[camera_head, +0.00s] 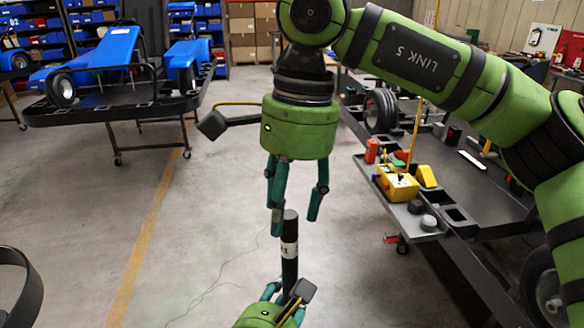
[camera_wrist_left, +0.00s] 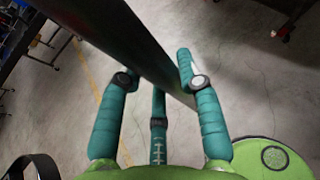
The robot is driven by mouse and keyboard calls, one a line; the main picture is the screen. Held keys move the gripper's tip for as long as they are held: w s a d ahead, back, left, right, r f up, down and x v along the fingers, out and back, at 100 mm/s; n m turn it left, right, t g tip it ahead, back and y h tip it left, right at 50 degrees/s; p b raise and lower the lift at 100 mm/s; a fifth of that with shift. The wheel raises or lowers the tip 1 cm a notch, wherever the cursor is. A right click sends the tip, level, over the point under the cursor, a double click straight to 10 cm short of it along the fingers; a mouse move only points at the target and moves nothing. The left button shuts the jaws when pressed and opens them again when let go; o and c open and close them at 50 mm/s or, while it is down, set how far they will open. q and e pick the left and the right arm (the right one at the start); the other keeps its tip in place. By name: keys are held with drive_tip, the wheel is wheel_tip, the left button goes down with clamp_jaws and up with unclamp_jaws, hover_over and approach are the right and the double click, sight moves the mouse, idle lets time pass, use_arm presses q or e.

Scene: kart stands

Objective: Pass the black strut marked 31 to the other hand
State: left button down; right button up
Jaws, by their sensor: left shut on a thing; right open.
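The black strut (camera_head: 289,262) with a white band stands nearly upright in the middle of the head view. The number on its band is only partly legible. My left gripper (camera_head: 287,290) is shut on its lower part; the left wrist view shows the teal fingers (camera_wrist_left: 156,80) around the dark strut (camera_wrist_left: 130,45). My right gripper (camera_head: 292,212) hangs from above with its teal fingers open and pointing down. The strut's top end is at the height of its fingertips, between or just in front of them; I cannot tell whether they touch.
A dark kart stand (camera_head: 470,200) at the right carries a yellow box (camera_head: 397,184) and small parts. A blue kart (camera_head: 105,50) sits on another stand (camera_head: 100,113) at the left. The grey floor (camera_head: 190,240) between them is clear.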

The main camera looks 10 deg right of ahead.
sight(283, 238)
use_arm(q)
drive_tip(key=shift+r, duration=0.1)
use_arm(e)
drive_tip(key=f, duration=0.5)
drive_tip(key=shift+s+a+f, duration=0.2)
drive_tip(key=shift+a+f, duration=0.1)
drive_tip(key=shift+a, duration=0.1)
drive_tip(key=c, duration=0.8)
use_arm(q)
drive_tip(key=shift+d, duration=0.1)
use_arm(e)
drive_tip(key=shift+a, duration=0.1)
clamp_jaws()
use_arm(q)
drive_tip(key=c, duration=0.8)
unclamp_jaws()
drive_tip(key=shift+s, duration=0.1)
